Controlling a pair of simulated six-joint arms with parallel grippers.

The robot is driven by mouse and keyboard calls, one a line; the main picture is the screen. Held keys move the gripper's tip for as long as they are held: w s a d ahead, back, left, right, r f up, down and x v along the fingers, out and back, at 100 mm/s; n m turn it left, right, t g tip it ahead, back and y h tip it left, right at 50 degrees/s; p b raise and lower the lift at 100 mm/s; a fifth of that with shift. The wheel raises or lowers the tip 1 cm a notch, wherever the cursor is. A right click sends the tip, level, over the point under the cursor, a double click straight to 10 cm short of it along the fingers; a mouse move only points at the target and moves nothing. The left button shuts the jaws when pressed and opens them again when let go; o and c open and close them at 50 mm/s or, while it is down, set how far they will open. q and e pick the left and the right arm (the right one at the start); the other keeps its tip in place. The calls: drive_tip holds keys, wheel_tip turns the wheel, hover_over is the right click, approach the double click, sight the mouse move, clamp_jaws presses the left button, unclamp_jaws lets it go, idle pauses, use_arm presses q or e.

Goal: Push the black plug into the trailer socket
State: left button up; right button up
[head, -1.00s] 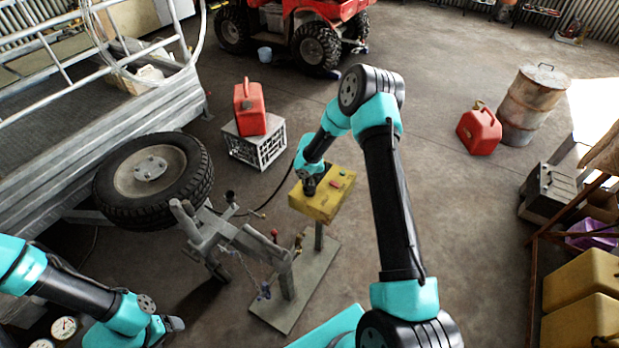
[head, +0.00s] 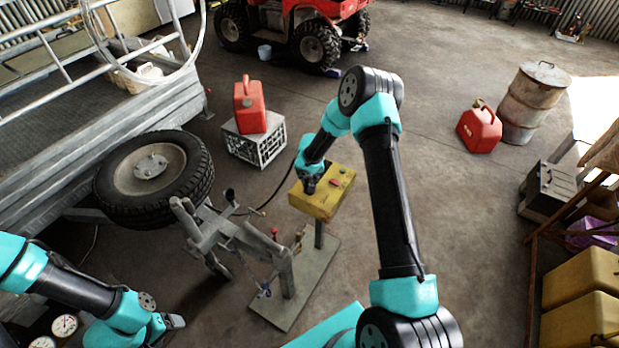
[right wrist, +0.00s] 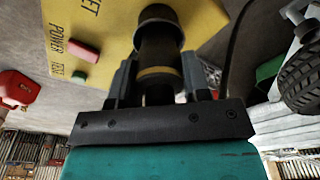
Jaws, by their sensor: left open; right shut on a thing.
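The yellow box (head: 333,199) stands on a post, with a pink button (head: 337,184) and lettering on its top. The right wrist view shows the box's yellow face (right wrist: 100,40) close up, with "POWER" and "TEST" lettering. My right gripper (right wrist: 158,85) is shut on the black plug (right wrist: 158,50), which has a yellowish band. The plug's front end meets a dark round rim (right wrist: 160,14) at the box face; I cannot tell how deep it sits. In the head view my right gripper (head: 309,187) is over the box's left part. My left gripper (head: 178,322) is open and empty at lower left.
A grey trailer hitch frame (head: 235,235) and spare tyre (head: 155,180) stand left of the box. A red fuel can (head: 249,105) sits on a white crate (head: 258,145) behind. A black cable (head: 268,208) runs near the box.

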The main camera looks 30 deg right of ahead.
drive_tip(key=shift+f, duration=0.75)
idle(0.5)
drive_tip(key=o, duration=1.5)
drive_tip(key=shift+r, duration=0.15)
drive_tip(key=shift+r, duration=4.4)
